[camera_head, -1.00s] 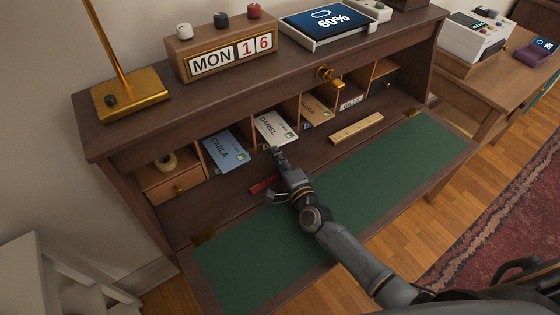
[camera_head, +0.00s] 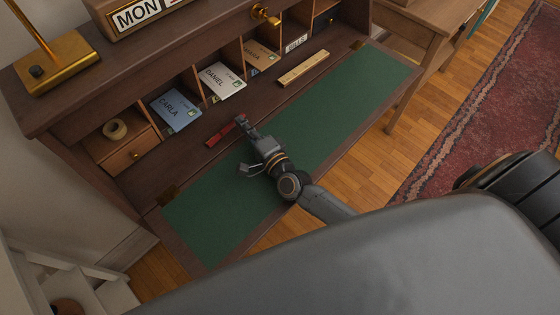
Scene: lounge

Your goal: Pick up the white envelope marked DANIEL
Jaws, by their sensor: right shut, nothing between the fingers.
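The white envelope marked DANIEL (camera_head: 221,80) leans in a pigeonhole of the writing desk (camera_head: 152,165), between the blue CARLA envelope (camera_head: 174,109) and a tan envelope (camera_head: 260,54). My right gripper (camera_head: 240,121) is shut and empty. It is over the desk surface, in front of the pigeonholes and apart from the DANIEL envelope, beside a small red item (camera_head: 220,134). My left gripper is not in view.
A wooden ruler-like bar (camera_head: 303,69) lies on the desk right of the gripper. The green writing mat (camera_head: 340,93) is mostly clear. A brass knob (camera_head: 262,12) juts out above the pigeonholes. A tape roll (camera_head: 115,129) sits at left.

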